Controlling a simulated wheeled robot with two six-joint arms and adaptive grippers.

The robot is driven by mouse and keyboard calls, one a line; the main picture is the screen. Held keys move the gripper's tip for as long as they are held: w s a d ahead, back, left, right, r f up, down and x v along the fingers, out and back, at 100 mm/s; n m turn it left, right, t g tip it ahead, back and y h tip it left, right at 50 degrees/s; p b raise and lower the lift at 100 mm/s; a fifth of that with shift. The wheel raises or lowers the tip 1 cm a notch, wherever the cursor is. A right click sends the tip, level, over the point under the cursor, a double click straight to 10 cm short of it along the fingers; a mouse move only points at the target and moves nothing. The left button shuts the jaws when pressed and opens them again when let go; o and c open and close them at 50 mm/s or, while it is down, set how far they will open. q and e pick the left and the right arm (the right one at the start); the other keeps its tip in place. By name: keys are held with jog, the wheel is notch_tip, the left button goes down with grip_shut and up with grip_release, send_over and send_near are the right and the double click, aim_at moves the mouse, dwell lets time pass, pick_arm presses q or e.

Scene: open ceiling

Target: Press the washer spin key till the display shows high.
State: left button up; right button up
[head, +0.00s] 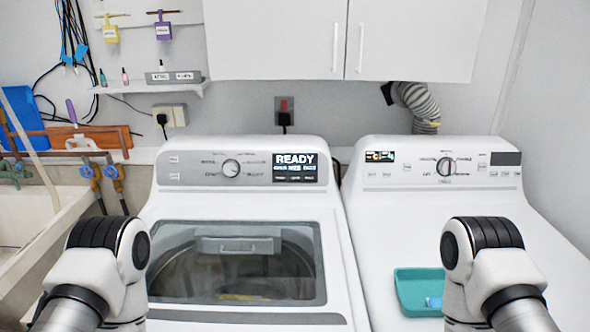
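The washer (152,222) is the left machine, a white top-loader with a closed glass lid (237,262). Its grey rear panel has a round knob (231,168) and a black display (294,167). The display reads READY in large letters. Smaller text below it is too small to read surely. Small pale keys (174,160) sit at the panel's left end, and a row of small labels lies under the display text. Which key is spin cannot be told. Both my arms show at the bottom, left and right, with links bent; neither gripper's fingers are in view.
A second white machine (440,200) stands at right, with its own knob and small display. A teal tray (419,290) with a blue item lies on it, near my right arm. A sink (40,225) is at left. White cabinets (275,40) hang above. The space before the washer panel is clear.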

pick_arm(q)
grip_shut()
dwell(1.0)
